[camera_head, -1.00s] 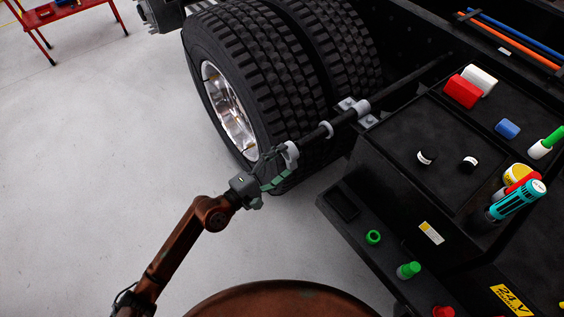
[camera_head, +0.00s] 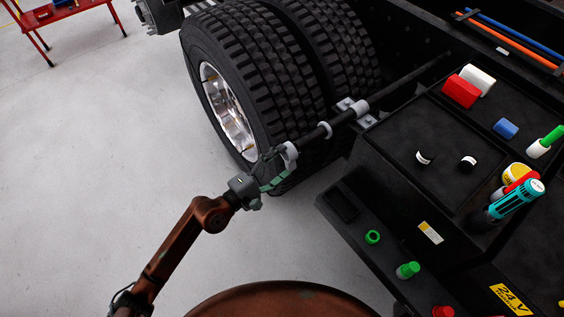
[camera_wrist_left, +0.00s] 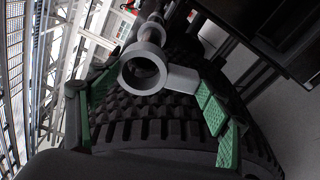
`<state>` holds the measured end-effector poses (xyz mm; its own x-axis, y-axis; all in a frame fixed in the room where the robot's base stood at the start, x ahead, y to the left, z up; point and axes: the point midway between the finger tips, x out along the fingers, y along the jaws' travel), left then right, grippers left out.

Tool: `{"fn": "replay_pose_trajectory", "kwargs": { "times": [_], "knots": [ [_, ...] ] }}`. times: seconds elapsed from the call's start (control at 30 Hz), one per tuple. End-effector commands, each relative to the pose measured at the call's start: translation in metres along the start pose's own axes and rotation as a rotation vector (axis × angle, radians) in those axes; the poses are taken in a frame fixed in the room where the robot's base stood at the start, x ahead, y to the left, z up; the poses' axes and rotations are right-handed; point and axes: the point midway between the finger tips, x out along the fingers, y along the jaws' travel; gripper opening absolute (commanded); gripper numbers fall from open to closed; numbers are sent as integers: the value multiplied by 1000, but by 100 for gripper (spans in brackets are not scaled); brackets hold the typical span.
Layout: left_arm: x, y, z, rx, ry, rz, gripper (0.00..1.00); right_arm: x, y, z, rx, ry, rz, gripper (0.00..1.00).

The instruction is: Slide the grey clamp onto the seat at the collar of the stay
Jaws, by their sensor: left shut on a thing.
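The stay (camera_head: 400,84) is a dark rod running out diagonally from the truck frame past the tyre, through a grey bracket (camera_head: 352,111). A light grey collar (camera_head: 326,130) sits on it nearer its free end. The grey clamp (camera_head: 289,152) is a ring close to that end, apart from the collar. My left gripper (camera_head: 272,176) is shut on the clamp. In the left wrist view the clamp's ring (camera_wrist_left: 144,68) is seen along its bore, with its stub between the green finger pads; how far the rod enters the ring is unclear. My right gripper is not in view.
The big tyre (camera_head: 262,75) stands close behind the clamp and gripper. A black tray (camera_head: 420,160) with caps, bottles and spray cans lies to the right. The floor (camera_head: 90,150) at the left is clear; a red trolley (camera_head: 70,12) stands far back.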

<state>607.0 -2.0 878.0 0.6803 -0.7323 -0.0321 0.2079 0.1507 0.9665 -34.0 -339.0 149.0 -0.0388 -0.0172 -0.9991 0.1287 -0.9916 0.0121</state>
Motion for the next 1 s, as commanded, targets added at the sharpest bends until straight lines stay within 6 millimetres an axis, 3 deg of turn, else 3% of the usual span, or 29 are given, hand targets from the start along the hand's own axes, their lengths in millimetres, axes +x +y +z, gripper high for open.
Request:
{"fn": "replay_pose_trajectory", "kwargs": {
  "times": [1.0],
  "knots": [
    [20, 1, 3, 0, 0, 1, 42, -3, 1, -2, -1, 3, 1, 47]
  ]
}}
